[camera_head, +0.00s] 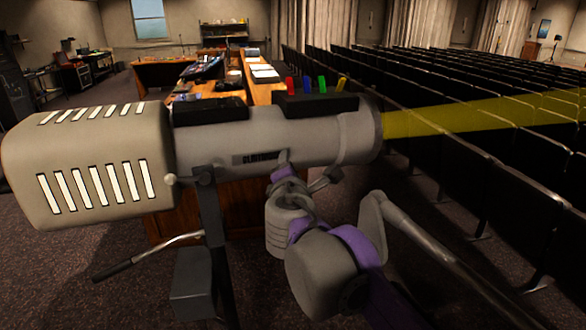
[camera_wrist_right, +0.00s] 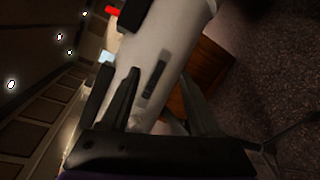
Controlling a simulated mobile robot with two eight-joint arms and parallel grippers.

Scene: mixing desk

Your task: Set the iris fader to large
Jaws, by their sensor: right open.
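A large spotlight (camera_head: 270,135) lies level across the head view, with a cream slotted lamp housing (camera_head: 90,165) at its left end and a grey barrel. I cannot pick out the iris fader with certainty. My right gripper (camera_head: 283,163) is at the barrel's near side, close to the label. In the right wrist view its two fingers (camera_wrist_right: 160,78) are apart with nothing held between them. Whether they touch the barrel is unclear. My left gripper is not in view.
Red, blue, green and yellow tabs stand on a black box (camera_head: 315,104) on the barrel; another black box (camera_head: 210,110) is left of it. A yellow beam (camera_head: 480,115) leaves the right end over seat rows. A stand (camera_head: 212,235) and handle (camera_head: 145,258) are below.

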